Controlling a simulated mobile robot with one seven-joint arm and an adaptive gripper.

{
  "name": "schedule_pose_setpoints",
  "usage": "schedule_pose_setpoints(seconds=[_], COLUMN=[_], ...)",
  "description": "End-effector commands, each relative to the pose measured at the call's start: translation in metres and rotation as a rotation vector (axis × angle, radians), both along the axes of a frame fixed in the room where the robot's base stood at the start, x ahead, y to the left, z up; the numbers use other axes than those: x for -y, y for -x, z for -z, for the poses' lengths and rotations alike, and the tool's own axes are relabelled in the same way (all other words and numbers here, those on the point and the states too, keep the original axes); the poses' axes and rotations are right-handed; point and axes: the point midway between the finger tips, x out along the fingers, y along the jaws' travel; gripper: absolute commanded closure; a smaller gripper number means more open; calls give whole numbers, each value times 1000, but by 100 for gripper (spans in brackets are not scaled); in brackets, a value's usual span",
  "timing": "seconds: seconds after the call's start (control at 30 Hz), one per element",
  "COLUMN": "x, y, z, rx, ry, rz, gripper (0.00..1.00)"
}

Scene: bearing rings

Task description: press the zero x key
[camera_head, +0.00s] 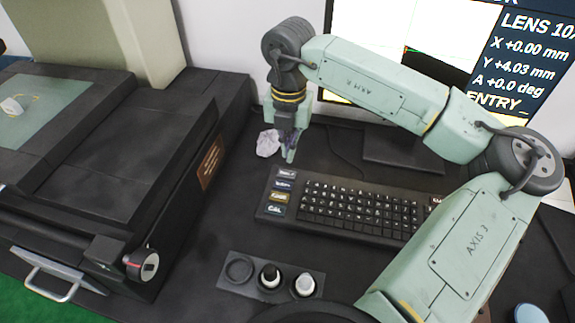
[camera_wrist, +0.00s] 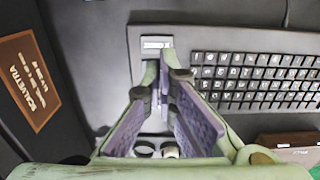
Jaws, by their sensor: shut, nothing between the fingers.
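The black keyboard (camera_head: 345,208) lies on the dark bench, with a column of wider labelled keys at its left end. The top one is a white-labelled key (camera_head: 286,173); its lettering is too small to read for sure. My gripper (camera_head: 290,153) is shut and empty, pointing down just behind the top of this column. In the wrist view, a pale-labelled key (camera_wrist: 157,42) shows just beyond the fingertips; the fingers hide the keys below. Any contact cannot be told.
The monitor (camera_head: 535,50) reads X +0.00 mm, Y +4.03 mm, A +0.0 deg, ENTRY. A crumpled pale cloth (camera_head: 268,143) lies beside my gripper. A holder (camera_head: 235,287) with two small knobbed pieces stands in front of the keyboard. A large dark machine (camera_head: 120,170) fills the left.

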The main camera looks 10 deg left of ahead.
Motion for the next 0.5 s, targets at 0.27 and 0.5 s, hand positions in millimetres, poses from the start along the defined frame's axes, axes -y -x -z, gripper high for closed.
schedule_pose_setpoints(seconds=[0.27, 0.5], x=[1, 1], y=[-1, 0], z=[-52, -69], rx=[2, -1], ry=[1, 1], rz=[3, 2], gripper=[100, 100])
